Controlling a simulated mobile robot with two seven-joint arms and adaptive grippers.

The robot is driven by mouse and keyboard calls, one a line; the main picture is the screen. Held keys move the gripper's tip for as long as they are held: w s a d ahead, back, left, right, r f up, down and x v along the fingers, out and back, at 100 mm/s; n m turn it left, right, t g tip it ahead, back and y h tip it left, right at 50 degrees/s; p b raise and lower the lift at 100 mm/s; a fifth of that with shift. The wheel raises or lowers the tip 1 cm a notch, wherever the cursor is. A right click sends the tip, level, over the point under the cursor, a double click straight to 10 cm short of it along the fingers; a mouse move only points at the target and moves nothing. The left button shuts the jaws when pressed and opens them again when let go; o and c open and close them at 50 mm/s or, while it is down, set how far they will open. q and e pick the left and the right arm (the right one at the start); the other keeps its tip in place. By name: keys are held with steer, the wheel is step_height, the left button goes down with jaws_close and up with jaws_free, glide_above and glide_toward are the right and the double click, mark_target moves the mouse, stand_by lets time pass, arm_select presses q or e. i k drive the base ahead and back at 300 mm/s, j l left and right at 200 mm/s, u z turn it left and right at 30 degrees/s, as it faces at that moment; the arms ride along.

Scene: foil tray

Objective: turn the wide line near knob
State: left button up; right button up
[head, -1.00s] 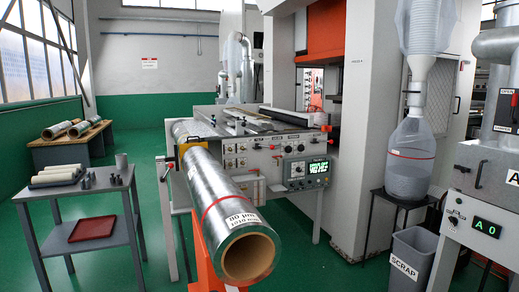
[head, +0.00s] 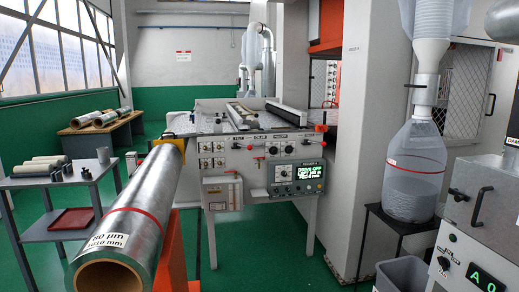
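The machine's front panel (head: 238,160) faces me at mid-distance. Small round knobs (head: 212,155) sit in white plates on its left half. Dark and red controls (head: 272,150) sit along its upper right. The labels are too small to read, so I cannot tell which knob is the wide line near knob. A dark control box (head: 296,178) with a lit green display is on the panel's right side. Neither of my grippers is in view, and nothing touches the panel.
A large foil roll (head: 140,215) on an orange stand reaches toward me at the left. A grey cart (head: 95,190) stands beyond it. A scrap bin (head: 402,272), a bagged hopper (head: 412,170) and a grey cabinet (head: 490,225) are at right. Green floor lies open between.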

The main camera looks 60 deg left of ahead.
mark_target(289, 149)
steer(key=i+j+u, duration=0.2)
steer(key=i+u, duration=0.6)
steer(key=i, duration=0.15)
steer(key=i+u, duration=0.4)
steer(key=i+l+u, duration=0.4)
steer(key=i+j, duration=0.1)
steer(key=i, duration=0.05)
